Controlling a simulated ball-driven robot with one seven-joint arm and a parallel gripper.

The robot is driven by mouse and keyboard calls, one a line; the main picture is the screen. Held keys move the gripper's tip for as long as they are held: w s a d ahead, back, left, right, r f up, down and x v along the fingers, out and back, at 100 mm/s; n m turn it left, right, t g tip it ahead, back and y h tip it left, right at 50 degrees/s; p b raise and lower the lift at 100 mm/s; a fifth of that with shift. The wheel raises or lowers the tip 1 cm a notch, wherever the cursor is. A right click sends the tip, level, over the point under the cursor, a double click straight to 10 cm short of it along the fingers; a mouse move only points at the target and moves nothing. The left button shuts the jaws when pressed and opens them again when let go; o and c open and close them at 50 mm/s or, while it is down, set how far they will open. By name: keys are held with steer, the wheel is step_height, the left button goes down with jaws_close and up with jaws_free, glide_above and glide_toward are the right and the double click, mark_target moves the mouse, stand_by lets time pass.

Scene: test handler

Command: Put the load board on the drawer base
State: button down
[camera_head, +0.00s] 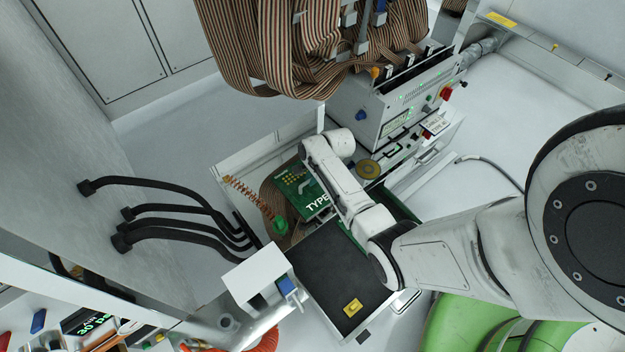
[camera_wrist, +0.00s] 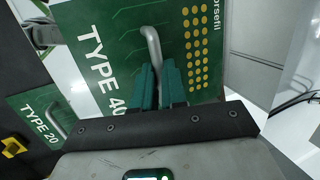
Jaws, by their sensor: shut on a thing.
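The green load board marked TYPE 40 (camera_wrist: 110,65) fills the upper wrist view, with rows of gold dots and a bent grey handle (camera_wrist: 151,45). My gripper (camera_wrist: 158,85) has its teal fingers shut on that handle. In the head view, the board (camera_head: 296,186) is partly covered by my arm and appears over the open drawer (camera_head: 262,148); I cannot tell whether it touches the drawer base, which is mostly hidden. My fingers are hidden there. A second green board, marked TYPE 20 (camera_wrist: 35,122), lies lower left in the wrist view, apart from my gripper.
A black-topped surface (camera_head: 325,265) with a yellow piece (camera_head: 352,307) lies in front of the drawer. An orange coiled cord (camera_head: 248,196) hangs by the drawer's left side. Black hoses (camera_head: 165,207) stick out at left. Ribbon cables (camera_head: 270,50) hang above, beside a grey instrument (camera_head: 400,100).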

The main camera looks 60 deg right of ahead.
steer(key=c, duration=1.2)
jaws_free()
steer(key=p+v, duration=0.6)
steer(key=v, duration=0.5)
steer(key=s+a+r+n+g, duration=0.1)
steer(key=s+a+r+n, duration=0.1)
steer(key=a+n, duration=0.4)
steer(key=s+a+r+n, duration=0.15)
steer(key=a+n, duration=0.25)
steer(key=a, duration=0.5)
steer(key=s+a+r+n, duration=0.2)
steer(key=s+a+n, duration=0.1)
steer(key=n, duration=0.1)
steer(key=s+a+r+n+g, duration=0.1)
steer(key=s+a+r+n, duration=0.2)
steer(key=n, duration=0.1)
steer(key=s+a+r+n, duration=0.2)
steer(key=s+a+n, duration=0.1)
steer(key=n, duration=0.1)
steer(key=shift+r+g, duration=0.2)
steer(key=shift+g, duration=0.2)
